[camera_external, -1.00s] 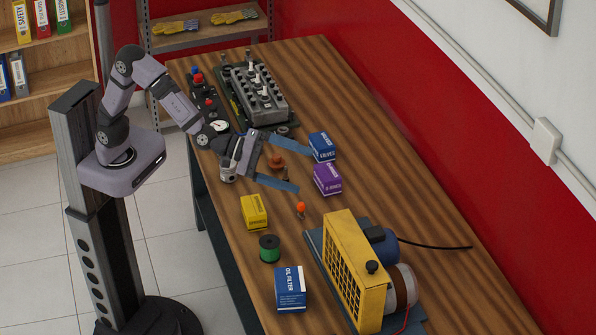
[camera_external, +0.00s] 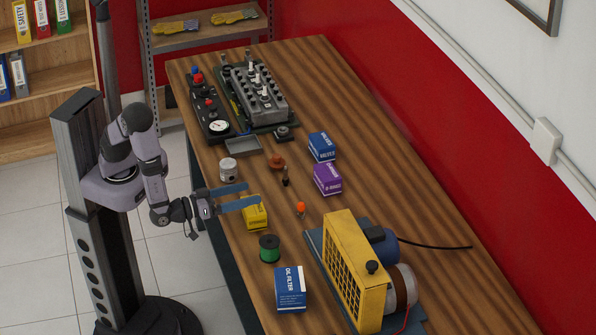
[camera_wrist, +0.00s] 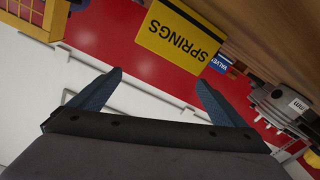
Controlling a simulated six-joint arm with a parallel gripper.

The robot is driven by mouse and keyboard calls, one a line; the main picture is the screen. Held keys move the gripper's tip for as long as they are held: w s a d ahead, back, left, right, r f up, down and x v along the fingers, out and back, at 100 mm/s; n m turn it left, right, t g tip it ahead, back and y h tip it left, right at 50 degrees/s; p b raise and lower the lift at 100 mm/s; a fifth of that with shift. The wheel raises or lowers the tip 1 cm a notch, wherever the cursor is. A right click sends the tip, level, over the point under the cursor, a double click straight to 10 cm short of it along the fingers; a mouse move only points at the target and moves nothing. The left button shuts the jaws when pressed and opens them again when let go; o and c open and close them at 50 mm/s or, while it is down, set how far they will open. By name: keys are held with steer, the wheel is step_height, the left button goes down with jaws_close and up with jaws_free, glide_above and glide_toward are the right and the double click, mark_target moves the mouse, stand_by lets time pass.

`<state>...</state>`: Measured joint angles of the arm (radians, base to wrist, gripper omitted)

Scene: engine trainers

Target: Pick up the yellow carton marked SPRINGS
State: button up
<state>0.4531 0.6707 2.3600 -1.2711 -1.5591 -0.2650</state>
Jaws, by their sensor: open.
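The yellow carton (camera_external: 256,218) stands upright on the wooden table (camera_external: 300,120), near its left edge. In the wrist view its side marked SPRINGS (camera_wrist: 178,38) appears at the top, just beyond the fingertips. My gripper (camera_external: 252,193) is open and empty, reaching in from the table's left side. In the external view its nearer blue finger overlaps the carton's upper edge; I cannot tell whether it touches. In the wrist view the two fingers (camera_wrist: 159,79) are spread wide, with nothing between them.
A green spool (camera_external: 269,249) and a blue-and-white oil filter box (camera_external: 290,290) stand on the near side of the carton. A white can (camera_external: 228,170) is on the far side. Purple (camera_external: 327,180) and blue (camera_external: 321,147) cartons and an orange-topped item (camera_external: 300,208) stand to the right.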

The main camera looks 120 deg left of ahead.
mark_target(244, 211)
steer(key=s+d+f+m, duration=0.1)
steer(key=s+d+f+m+h+b, duration=0.1)
steer(key=f+m, duration=0.1)
steer(key=d+f+m+t+b, duration=0.1)
steer(key=d+f+m, duration=0.1)
steer(key=shift+s+f, duration=0.15)
steer(key=shift+s, duration=0.25)
steer(key=shift+p+x, duration=0.55)
steer(key=shift+x, duration=1)
steer(key=shift+p+x, duration=0.6)
steer(key=shift+x, duration=1.5)
steer(key=shift+f, duration=0.2)
steer(key=c, duration=1.4)
